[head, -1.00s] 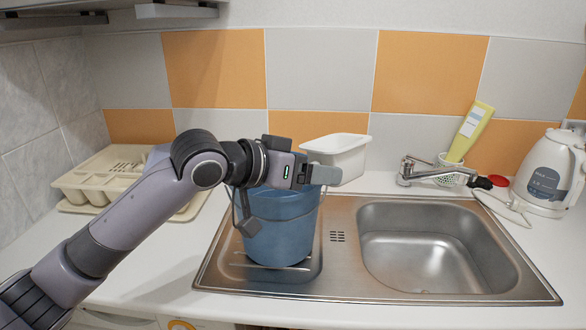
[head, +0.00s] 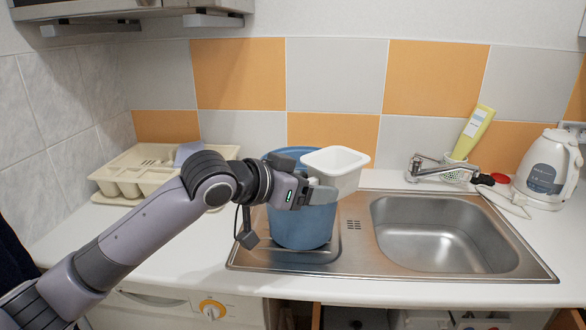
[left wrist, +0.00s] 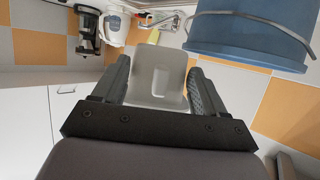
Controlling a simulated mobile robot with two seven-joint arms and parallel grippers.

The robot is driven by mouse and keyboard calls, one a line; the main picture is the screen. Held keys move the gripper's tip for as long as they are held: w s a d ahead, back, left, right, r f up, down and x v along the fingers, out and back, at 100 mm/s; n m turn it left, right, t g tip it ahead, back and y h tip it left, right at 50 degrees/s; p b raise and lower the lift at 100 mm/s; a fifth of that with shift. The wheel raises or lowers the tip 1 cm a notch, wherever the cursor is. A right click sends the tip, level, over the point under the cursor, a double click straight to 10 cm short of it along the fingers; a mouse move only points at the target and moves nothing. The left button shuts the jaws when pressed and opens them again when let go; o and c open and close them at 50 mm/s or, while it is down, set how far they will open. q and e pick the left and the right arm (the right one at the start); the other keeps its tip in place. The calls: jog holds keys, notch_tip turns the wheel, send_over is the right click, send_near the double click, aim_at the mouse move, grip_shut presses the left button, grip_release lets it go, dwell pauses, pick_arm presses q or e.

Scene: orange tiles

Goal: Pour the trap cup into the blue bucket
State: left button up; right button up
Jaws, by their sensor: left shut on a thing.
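My left gripper (head: 312,191) is shut on the white trap cup (head: 338,169), a squarish open-topped tub. In the head view the cup looks upright, at the upper right of the blue bucket (head: 303,226). The bucket stands on the sink's left drainboard, and my forearm and gripper hide part of it, including much of its rim. In the left wrist view the cup (left wrist: 158,78) sits between both fingers, and the bucket (left wrist: 250,42) with its metal handle is at upper right. I cannot tell whether the cup touches the bucket. My right gripper is not in view.
The steel sink basin (head: 440,236) and tap (head: 432,168) lie right of the bucket. A kettle (head: 548,172) and a yellow bottle (head: 475,130) stand at the back right. A cream cutlery tray (head: 135,178) is at the left. The front counter edge is clear.

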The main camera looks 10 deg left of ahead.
pick_arm(q)
jog(key=shift+s+a, duration=0.25)
jog(key=shift+s, duration=0.2)
jog(key=shift+w, duration=0.15)
jog(key=shift+r, duration=2.45)
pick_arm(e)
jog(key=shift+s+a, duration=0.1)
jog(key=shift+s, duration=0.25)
